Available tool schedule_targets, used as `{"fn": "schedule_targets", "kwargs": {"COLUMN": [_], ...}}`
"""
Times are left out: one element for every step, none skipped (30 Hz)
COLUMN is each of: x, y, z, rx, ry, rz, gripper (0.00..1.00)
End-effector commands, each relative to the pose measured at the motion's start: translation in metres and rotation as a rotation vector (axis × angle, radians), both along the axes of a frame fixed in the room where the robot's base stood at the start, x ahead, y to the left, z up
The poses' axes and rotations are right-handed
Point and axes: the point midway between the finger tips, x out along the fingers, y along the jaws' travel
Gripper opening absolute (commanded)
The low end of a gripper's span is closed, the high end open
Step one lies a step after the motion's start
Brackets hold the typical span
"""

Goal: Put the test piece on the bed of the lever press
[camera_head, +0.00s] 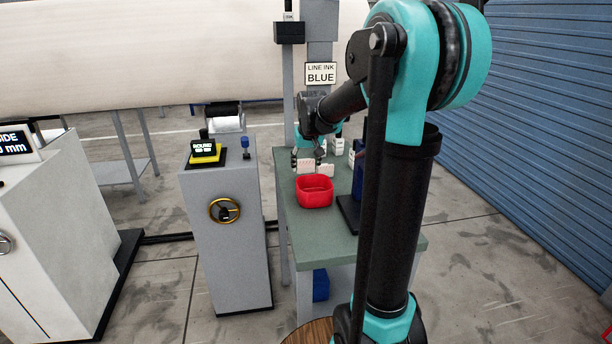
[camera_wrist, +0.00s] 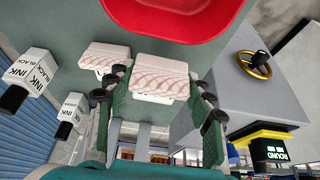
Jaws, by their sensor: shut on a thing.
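The test piece is a white block with a pink wavy pattern (camera_wrist: 160,76), held between the two green fingers of my gripper (camera_wrist: 161,100) in the wrist view. In the head view my gripper (camera_head: 307,160) is over the green bench, just behind the red bin, and the held block (camera_head: 303,163) shows faintly there. A second, similar block (camera_wrist: 103,57) lies beside it, apart from the fingers. What looks like the lever press (camera_head: 348,214), dark blue with a black base, stands on the bench to the right, largely hidden by my arm. Its bed is not visible.
A red bin (camera_head: 314,192) stands on the bench (camera_head: 302,226) in front of my gripper. White ink bottles (camera_wrist: 72,112) stand nearby. A grey cabinet (camera_head: 228,240) with a yellow handwheel (camera_head: 224,210) is left of the bench. Open bench surface lies near the front edge.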

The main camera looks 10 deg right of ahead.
Motion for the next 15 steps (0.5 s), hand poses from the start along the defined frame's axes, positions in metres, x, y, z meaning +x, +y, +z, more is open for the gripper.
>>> {"fn": "schedule_targets", "kwargs": {"x": [0.0,0.0,0.0,0.0,0.0,0.0,0.0,0.0,0.001,0.0,0.0,0.0,0.0,0.0,0.0], "y": [0.0,0.0,0.0,0.0,0.0,0.0,0.0,0.0,0.0,0.0,0.0,0.0,0.0,0.0,0.0], "z": [-0.004,-0.005,-0.007,-0.01,-0.014,-0.02,-0.024,-0.028,-0.033,-0.037,-0.039,-0.042,-0.043,-0.044,-0.044], "rx": [0.0,0.0,0.0,0.0,0.0,0.0,0.0,0.0,0.0,0.0,0.0,0.0,0.0,0.0,0.0], "ry": [0.0,0.0,0.0,0.0,0.0,0.0,0.0,0.0,0.0,0.0,0.0,0.0,0.0,0.0,0.0], "rz": [0.0,0.0,0.0,0.0,0.0,0.0,0.0,0.0,0.0,0.0,0.0,0.0,0.0,0.0,0.0], "gripper": [0.23,0.23,0.23,0.23,0.23,0.23,0.23,0.23,0.23,0.23,0.23,0.23,0.23,0.23,0.23]}}
